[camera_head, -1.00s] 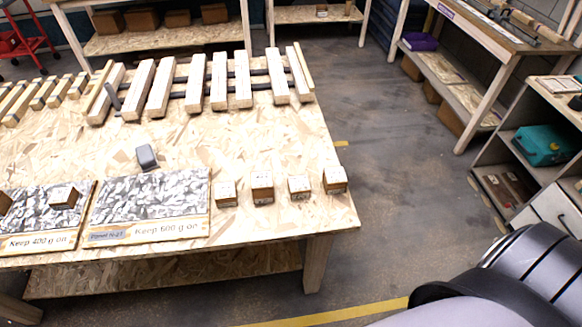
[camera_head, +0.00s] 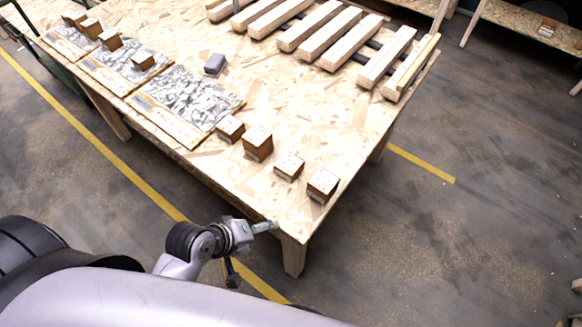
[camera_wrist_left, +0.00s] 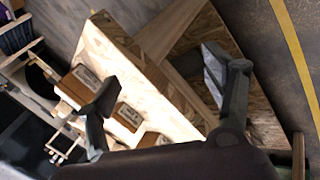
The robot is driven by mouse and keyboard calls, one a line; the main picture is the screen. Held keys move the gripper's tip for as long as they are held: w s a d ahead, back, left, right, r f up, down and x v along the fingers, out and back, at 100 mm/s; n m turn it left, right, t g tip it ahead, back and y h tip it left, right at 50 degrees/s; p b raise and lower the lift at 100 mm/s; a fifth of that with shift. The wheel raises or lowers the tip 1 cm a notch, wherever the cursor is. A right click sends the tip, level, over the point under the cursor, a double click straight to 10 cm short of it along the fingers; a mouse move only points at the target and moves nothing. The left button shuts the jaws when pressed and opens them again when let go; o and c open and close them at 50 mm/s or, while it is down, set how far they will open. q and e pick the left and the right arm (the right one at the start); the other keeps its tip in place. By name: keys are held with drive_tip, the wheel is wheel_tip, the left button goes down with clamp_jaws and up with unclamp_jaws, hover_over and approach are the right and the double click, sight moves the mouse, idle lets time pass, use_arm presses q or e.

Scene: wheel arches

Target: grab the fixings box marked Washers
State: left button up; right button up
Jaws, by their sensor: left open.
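Several small brown boxes with white labelled tops stand in a row near the table's front corner: one box (camera_head: 322,185) nearest the corner, a second box (camera_head: 288,167), a third box (camera_head: 257,144) and another box (camera_head: 230,129). Their print is too small to read, so I cannot tell which is marked Washers. My left gripper (camera_head: 252,250) is open and empty, just off the table's front edge, below the row. In the left wrist view its fingers (camera_wrist_left: 160,80) are spread, with a labelled box (camera_wrist_left: 78,86) beyond the left finger. My right gripper is not in view.
The chipboard table (camera_head: 290,110) also holds patterned mats (camera_head: 187,100) bearing boxes at the left, a grey object (camera_head: 215,64) and a slatted wooden frame (camera_head: 330,40). A table leg (camera_head: 293,257) stands below the corner. The floor at the right is clear.

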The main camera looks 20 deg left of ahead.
use_arm(q)
drive_tip(key=w+r+n+t+h, duration=0.2)
drive_tip(key=w+r+n+t, duration=0.15)
drive_tip(key=n, duration=0.75)
drive_tip(key=n+t+y, duration=0.1)
drive_tip(key=n+t, duration=0.3)
drive_tip(key=n, duration=0.9)
approach(289, 163)
drive_tip(key=shift+g, duration=0.25)
drive_tip(key=x, duration=0.4)
drive_tip(key=shift+w+a+f+p, duration=0.2)
drive_tip(key=shift+w+a+p, duration=0.1)
drive_tip(key=shift+p, duration=0.1)
drive_tip(key=shift+d+r+p+x, duration=0.1)
drive_tip(key=shift+d+p+x, duration=0.05)
drive_tip(key=shift+x, duration=1.3)
drive_tip(key=shift+d+r+p+x, duration=0.15)
drive_tip(key=shift+x, duration=1.25)
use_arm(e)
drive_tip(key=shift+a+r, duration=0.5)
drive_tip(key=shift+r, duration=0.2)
use_arm(q)
drive_tip(key=shift+s, duration=0.1)
drive_tip(key=shift+c, duration=0.4)
drive_tip(key=c, duration=0.8)
drive_tip(key=shift+r, duration=0.1)
drive_tip(key=c, duration=0.7)
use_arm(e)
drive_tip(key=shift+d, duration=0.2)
